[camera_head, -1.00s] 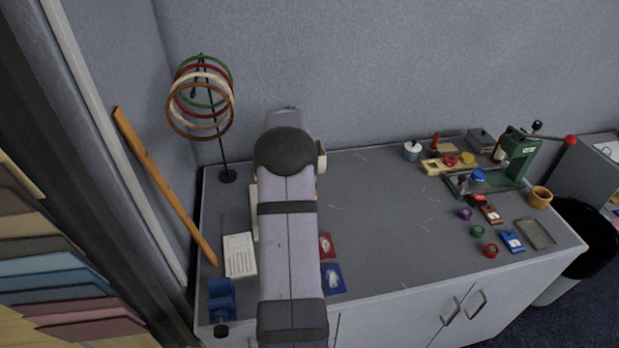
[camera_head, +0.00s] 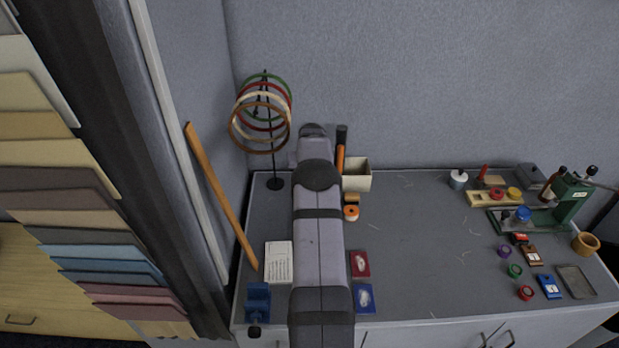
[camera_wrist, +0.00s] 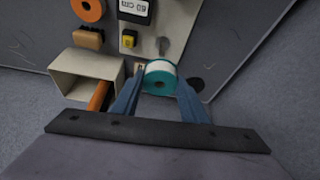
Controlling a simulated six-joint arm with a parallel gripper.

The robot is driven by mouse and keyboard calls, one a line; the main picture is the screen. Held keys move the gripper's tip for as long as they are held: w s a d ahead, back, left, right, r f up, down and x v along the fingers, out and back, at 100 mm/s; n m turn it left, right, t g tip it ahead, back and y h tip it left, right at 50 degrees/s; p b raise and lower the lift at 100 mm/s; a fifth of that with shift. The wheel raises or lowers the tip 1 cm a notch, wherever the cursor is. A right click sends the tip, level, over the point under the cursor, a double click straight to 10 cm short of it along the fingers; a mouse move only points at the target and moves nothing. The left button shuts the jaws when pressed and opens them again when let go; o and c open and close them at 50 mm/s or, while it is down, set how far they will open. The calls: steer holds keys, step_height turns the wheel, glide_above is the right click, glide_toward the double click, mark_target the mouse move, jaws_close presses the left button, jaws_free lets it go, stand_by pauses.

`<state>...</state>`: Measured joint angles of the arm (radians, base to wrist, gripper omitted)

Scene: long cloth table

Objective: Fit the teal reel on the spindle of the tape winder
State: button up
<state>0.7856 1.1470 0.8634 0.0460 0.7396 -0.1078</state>
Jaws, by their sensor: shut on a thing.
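The teal reel (camera_wrist: 160,77), with a white band of tape, is in the wrist view. My gripper (camera_wrist: 159,82) is shut on it, one blue-grey finger on each side. The tape winder (camera_wrist: 178,22) shows as a beige plate just beyond the reel, with a "60 cm" display (camera_wrist: 134,8) and a yellow button (camera_wrist: 129,39). A dark grey mark or part lies on the plate near the reel; I cannot tell which. In the head view my arm hides gripper, reel and winder.
A beige open box (camera_head: 357,178) with an orange-handled tool (camera_head: 340,158) stands close beside my gripper. A brown block (camera_head: 352,198) and orange reel (camera_head: 351,213) are near it. The hoop stand (camera_head: 275,184) is left of my arm. The middle table is clear.

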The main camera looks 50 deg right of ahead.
steer(key=shift+f+b, duration=1.1)
steer(key=shift+f, duration=0.95)
steer(key=shift+b, duration=0.5)
stand_by(0.8)
steer(key=shift+f+b, duration=1.8)
steer(key=shift+f, duration=0.6)
stand_by(0.4)
steer(key=o, duration=1.1)
steer(key=shift+b+v, duration=1.2)
steer(key=shift+v, duration=2.45)
